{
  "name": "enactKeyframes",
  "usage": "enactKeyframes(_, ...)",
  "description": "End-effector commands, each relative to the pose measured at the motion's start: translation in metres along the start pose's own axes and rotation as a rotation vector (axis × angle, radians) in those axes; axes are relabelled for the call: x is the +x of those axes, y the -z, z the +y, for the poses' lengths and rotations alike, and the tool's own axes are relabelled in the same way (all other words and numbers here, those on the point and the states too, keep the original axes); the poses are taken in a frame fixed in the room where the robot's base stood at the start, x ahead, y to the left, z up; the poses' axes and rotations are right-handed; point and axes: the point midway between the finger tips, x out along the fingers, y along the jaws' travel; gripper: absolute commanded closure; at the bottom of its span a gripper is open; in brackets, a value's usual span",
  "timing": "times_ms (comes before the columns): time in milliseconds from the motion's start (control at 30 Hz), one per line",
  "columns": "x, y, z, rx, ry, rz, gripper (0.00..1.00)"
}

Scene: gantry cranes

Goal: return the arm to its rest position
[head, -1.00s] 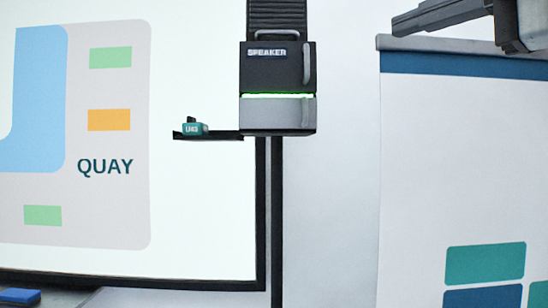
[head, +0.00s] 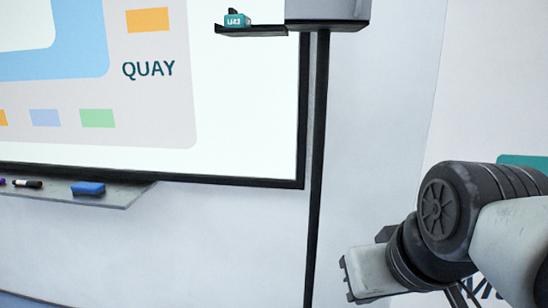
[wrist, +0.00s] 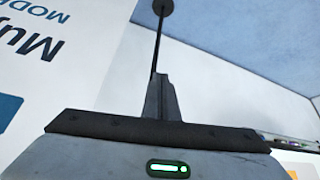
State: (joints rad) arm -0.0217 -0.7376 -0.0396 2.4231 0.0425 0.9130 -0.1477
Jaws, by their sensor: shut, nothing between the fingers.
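My gripper (wrist: 160,78) is shut, its two dark fingers pressed together with nothing between them in the wrist view. In the head view my arm comes in from the lower right, and its light end piece is in front of the wall, right of the thin black pole (head: 316,170). The fingers are hard to make out there. The pole also shows beyond the fingertips in the wrist view (wrist: 156,45).
A whiteboard (head: 250,140) with a QUAY plan hangs at left; its tray (head: 125,194) holds a blue block (head: 88,188) and markers. A small teal block (head: 237,20) sits on a black shelf (head: 250,31) by the pole. A banner (wrist: 50,60) stands nearby.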

Motion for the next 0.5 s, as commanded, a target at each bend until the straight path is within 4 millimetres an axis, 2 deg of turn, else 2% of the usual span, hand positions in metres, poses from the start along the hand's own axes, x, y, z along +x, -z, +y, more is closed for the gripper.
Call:
enactKeyframes(33, 0.013, -0.021, 0.002, 0.054, -0.032, -0.038, 1.00)
enactKeyframes(67, 0.020, -0.033, 0.003, 0.090, -0.052, -0.059, 1.00)
enactKeyframes(133, -0.008, -0.015, 0.004, 0.105, -0.056, -0.056, 1.00)
enactKeyframes(367, -0.067, 0.021, 0.003, 0.103, -0.052, -0.056, 1.00)
enactKeyframes(500, -0.113, 0.049, 0.004, 0.103, -0.051, -0.056, 1.00)
